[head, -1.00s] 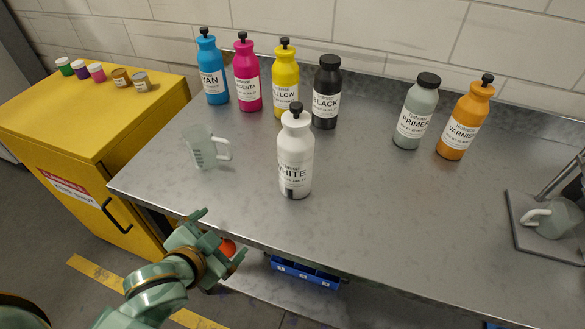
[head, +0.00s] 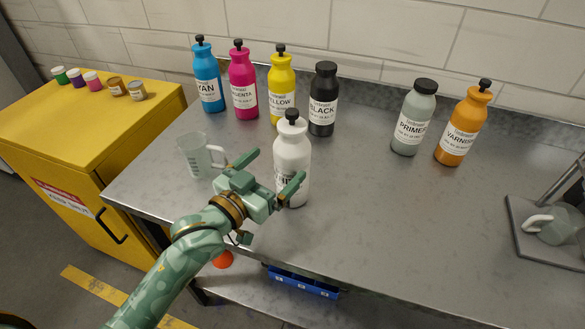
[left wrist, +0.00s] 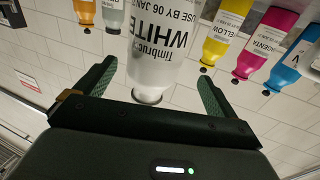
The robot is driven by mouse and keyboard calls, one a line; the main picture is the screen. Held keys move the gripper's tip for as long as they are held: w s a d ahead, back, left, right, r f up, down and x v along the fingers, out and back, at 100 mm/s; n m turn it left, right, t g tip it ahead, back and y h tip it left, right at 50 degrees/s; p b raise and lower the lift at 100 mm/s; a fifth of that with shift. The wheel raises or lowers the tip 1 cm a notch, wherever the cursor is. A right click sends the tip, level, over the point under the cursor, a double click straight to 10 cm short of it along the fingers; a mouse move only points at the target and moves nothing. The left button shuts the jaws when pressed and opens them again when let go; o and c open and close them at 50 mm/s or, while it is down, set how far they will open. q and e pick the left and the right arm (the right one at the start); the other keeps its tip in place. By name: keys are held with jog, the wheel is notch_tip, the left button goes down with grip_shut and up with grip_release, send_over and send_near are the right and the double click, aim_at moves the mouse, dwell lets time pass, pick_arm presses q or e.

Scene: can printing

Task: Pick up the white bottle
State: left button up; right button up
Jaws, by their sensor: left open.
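The white bottle (head: 293,150) with a black cap stands upright near the front middle of the metal table. My left gripper (head: 273,172) is open in front of it, and its fingers partly cover the bottle's label and lower left side. In the left wrist view the white bottle (left wrist: 161,55) appears upside down between the two spread fingers of the left gripper (left wrist: 155,84). Whether the fingers touch it cannot be told. My right gripper is not in view.
A clear measuring jug (head: 194,157) stands just left of the gripper. Cyan (head: 208,80), magenta (head: 242,85), yellow (head: 281,90) and black (head: 323,103) bottles line the back. Primer (head: 412,122) and varnish (head: 461,128) bottles stand right.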

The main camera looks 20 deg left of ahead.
aim_at(292, 155)
pick_arm(q)
jog(key=x, duration=0.1)
jog(key=b+x, duration=0.1)
jog(key=x, duration=0.3)
jog(key=shift+d+f+b, duration=0.3)
jog(key=shift+d+f, duration=0.1)
jog(key=shift+d, duration=0.05)
jog(key=shift+w+r, duration=0.1)
jog(key=shift+w, duration=0.25)
jog(key=shift+s, duration=0.1)
jog(key=shift+c, duration=1.2)
jog(key=shift+r, duration=0.15)
jog(key=c, duration=1.4)
jog(key=shift+c, duration=0.2)
